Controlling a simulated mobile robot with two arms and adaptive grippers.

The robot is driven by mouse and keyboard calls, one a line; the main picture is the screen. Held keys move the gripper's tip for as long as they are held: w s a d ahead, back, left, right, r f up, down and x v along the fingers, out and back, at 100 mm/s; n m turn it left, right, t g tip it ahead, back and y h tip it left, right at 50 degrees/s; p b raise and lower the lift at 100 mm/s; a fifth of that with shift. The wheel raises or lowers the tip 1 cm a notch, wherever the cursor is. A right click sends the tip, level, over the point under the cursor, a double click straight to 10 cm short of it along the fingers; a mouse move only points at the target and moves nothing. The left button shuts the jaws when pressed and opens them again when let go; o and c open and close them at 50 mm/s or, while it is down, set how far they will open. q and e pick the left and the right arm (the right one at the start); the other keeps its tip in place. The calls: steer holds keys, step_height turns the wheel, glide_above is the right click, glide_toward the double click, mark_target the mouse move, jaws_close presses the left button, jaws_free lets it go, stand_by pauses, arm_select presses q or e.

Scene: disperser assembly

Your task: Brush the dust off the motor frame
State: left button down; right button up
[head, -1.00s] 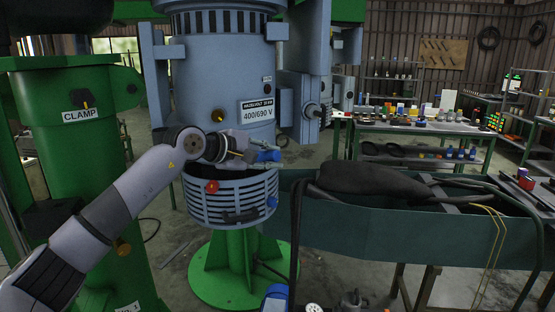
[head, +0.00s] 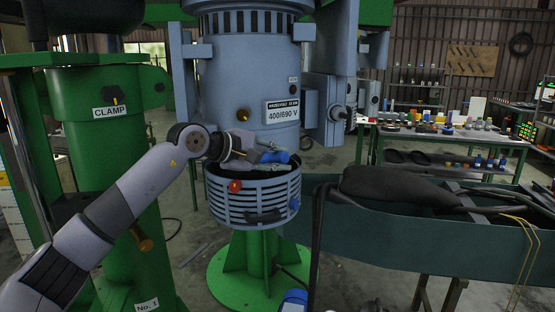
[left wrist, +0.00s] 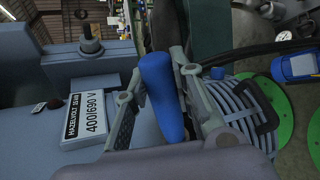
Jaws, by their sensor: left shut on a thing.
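The motor frame (head: 235,85) is a large blue-grey upright cylinder with a 400/690 V plate. Below a dark gap is its slotted lower ring (head: 255,197) with a red knob and a blue knob. My left gripper (head: 268,158) is at this gap, in front of the motor. It is shut on a blue handle (head: 277,156), which also shows between the fingers in the left wrist view (left wrist: 160,90). No bristles show, so I cannot tell whether it is the brush or whether it touches the frame. My right gripper is not in view.
A green clamp column (head: 105,130) stands on the left. A dark green trough (head: 400,230) with a black bag and cables lies close on the right. A bench (head: 450,135) with several small items stands behind. A blue device (head: 295,300) shows at the bottom edge.

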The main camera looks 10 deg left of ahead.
arm_select(q)
steer(key=shift+s+d+f+b, duration=0.15)
steer(key=shift+s+d+b, duration=0.1)
steer(key=shift+s+b, duration=0.45)
steer(key=shift+s+d+b, duration=0.3)
steer(key=shift+s+b, duration=0.05)
steer(key=shift+s, duration=0.3)
steer(key=shift+s+d+b, duration=0.25)
steer(key=shift+s+b, duration=0.1)
steer(key=shift+s, duration=0.3)
steer(key=shift+s+d+b, duration=0.3)
steer(key=shift+s+b, duration=0.05)
steer(key=shift+s, duration=0.3)
steer(key=s+b, duration=0.1)
steer(key=s+d+b, duration=0.1)
steer(key=shift+s+d, duration=0.15)
steer(key=shift+s, duration=0.2)
